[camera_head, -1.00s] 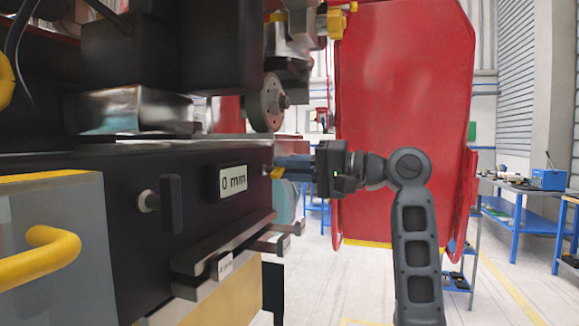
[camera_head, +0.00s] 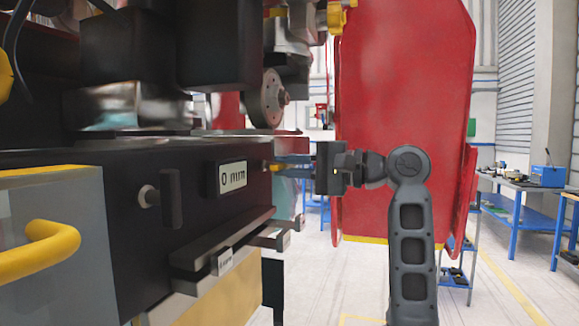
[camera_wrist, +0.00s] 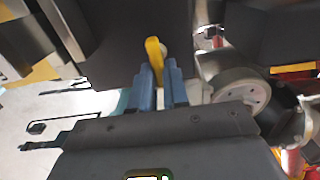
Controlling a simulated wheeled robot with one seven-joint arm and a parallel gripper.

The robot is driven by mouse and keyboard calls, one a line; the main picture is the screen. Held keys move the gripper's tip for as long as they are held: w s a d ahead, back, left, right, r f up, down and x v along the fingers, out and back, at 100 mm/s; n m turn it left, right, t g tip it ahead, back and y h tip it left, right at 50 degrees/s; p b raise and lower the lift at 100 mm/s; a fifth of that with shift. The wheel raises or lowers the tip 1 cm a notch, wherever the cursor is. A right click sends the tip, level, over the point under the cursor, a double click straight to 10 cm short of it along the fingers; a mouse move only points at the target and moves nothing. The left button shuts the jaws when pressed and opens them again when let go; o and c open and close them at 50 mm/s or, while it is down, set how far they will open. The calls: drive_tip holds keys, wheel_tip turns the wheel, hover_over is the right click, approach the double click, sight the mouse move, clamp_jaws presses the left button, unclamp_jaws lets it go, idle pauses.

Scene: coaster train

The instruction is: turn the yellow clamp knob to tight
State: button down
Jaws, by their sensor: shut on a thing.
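The yellow clamp knob (camera_wrist: 155,58) sticks out of the dark machine housing in the wrist view, lying between my two blue fingers. In the head view the knob (camera_head: 278,168) is a small yellow piece at the right end of the housing, partly hidden by the fingers. My gripper (camera_wrist: 160,78) is shut on the knob; in the head view the gripper (camera_head: 296,166) reaches it from the right. A display reading "0 mm" (camera_head: 232,178) is on the housing face left of the knob.
A black handle (camera_head: 171,198) and stepped grey rails (camera_head: 225,255) project from the housing. A grey wheel (camera_head: 268,98) is just above the gripper. A large red panel (camera_head: 405,110) stands behind my arm. Open floor (camera_head: 500,290) lies to the right, with blue workbenches (camera_head: 530,222) beyond.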

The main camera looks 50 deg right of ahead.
drive_tip(key=shift+d, duration=0.1)
drive_tip(key=c, duration=1.2)
unclamp_jaws()
drive_tip(key=shift+o, duration=0.2)
drive_tip(key=shift+s, duration=0.1)
drive_tip(key=b+v, duration=0.1)
drive_tip(key=v, duration=0.6)
drive_tip(key=shift+s+b, duration=0.25)
drive_tip(key=shift+b, duration=0.15)
drive_tip(key=shift+d, duration=0.1)
